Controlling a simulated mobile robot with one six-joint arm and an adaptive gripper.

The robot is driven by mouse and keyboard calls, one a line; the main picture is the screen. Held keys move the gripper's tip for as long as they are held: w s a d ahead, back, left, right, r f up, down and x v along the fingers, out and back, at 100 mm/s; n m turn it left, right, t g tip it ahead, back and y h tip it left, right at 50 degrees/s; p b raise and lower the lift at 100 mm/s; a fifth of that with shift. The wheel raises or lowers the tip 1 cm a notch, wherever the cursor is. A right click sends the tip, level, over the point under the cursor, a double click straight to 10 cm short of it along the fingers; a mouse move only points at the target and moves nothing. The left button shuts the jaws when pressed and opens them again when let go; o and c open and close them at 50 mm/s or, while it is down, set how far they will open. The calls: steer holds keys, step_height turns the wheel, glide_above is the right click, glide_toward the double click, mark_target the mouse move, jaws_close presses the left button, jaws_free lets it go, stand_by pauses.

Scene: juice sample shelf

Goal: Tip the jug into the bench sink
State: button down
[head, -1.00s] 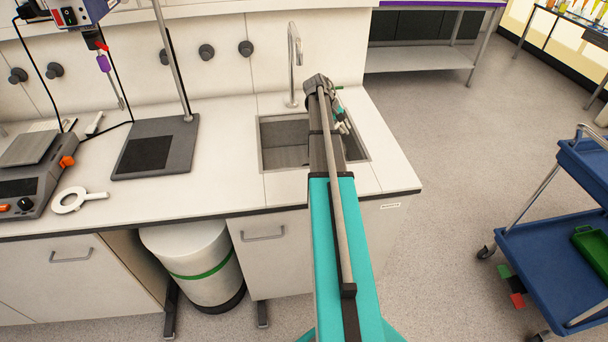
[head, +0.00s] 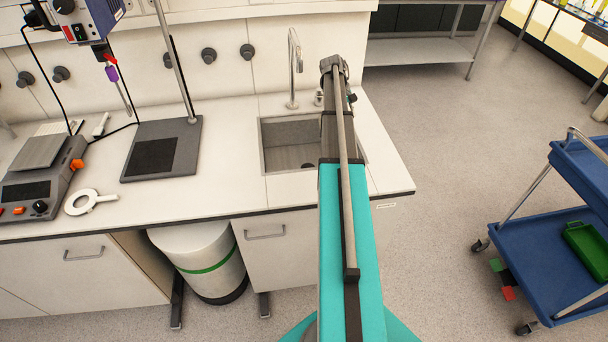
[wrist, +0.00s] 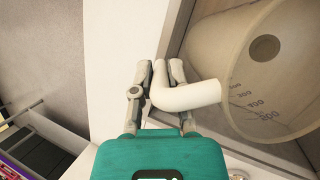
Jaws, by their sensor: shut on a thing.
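The jug (wrist: 245,103) is a large pale translucent vessel with dark graduation marks, on the right of the wrist view. My gripper (wrist: 159,72) is shut on its white bent handle (wrist: 188,96). The jug is over the sink area; its exact tilt and any contents are unclear. A dark round spot, apparently the drain, shows within its outline. The bench sink (head: 290,145) is a grey rectangular basin in the white worktop, partly covered by my arm in the head view. The gripper and jug are hidden behind my arm there.
A tall tap (head: 293,65) stands behind the sink. A stand with a dark base plate (head: 163,150), a white ring (head: 90,201) and a balance (head: 35,180) occupy the worktop to the left. A blue trolley (head: 555,255) stands on the floor at right.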

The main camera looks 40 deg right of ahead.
steer(key=shift+w+d+r+y+p, duration=0.1)
steer(key=shift+d+r+y+p, duration=0.15)
steer(key=shift+d+y, duration=0.25)
steer(key=shift+d+r+y+p, duration=0.15)
steer(key=shift+d+r+y, duration=0.05)
steer(key=shift+d+y, duration=0.3)
steer(key=shift+d+r+n+y, duration=0.15)
steer(key=shift+d+n+y, duration=0.25)
steer(key=shift+y, duration=0.5)
steer(key=shift+r, duration=0.15)
